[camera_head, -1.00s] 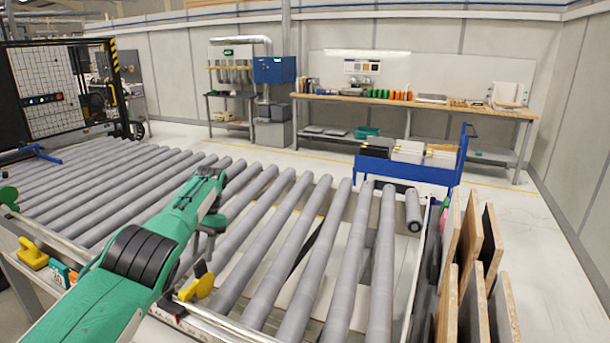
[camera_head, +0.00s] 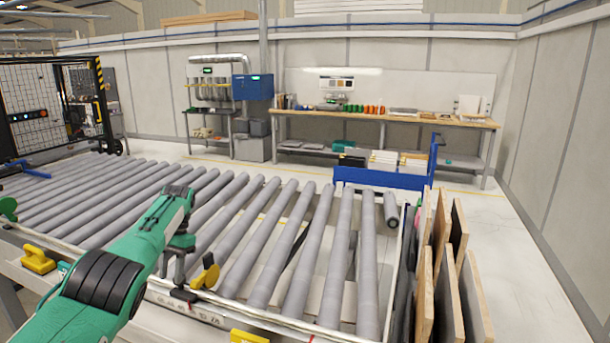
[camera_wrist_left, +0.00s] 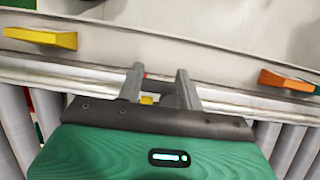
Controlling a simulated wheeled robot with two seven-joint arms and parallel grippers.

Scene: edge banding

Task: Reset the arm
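My left arm, green with black bands, reaches in from the lower left of the head view. Its grey left gripper (camera_head: 176,256) hangs down over the near rail of the roller conveyor (camera_head: 262,240), left of a yellow-and-black clamp (camera_head: 207,274). In the left wrist view the two grey fingers (camera_wrist_left: 160,76) stand apart, with nothing held between them. A pale rail (camera_wrist_left: 80,68) runs behind the fingers. Whether the gripper touches the rail cannot be told. My right gripper is not in view.
Upright boards (camera_head: 445,265) stand at the conveyor's right end. A blue cart (camera_head: 385,180) and a long workbench (camera_head: 390,117) stand behind. Another yellow piece (camera_head: 38,260) sits on the near rail at left. A caged machine (camera_head: 45,115) is at far left. Floor at right is clear.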

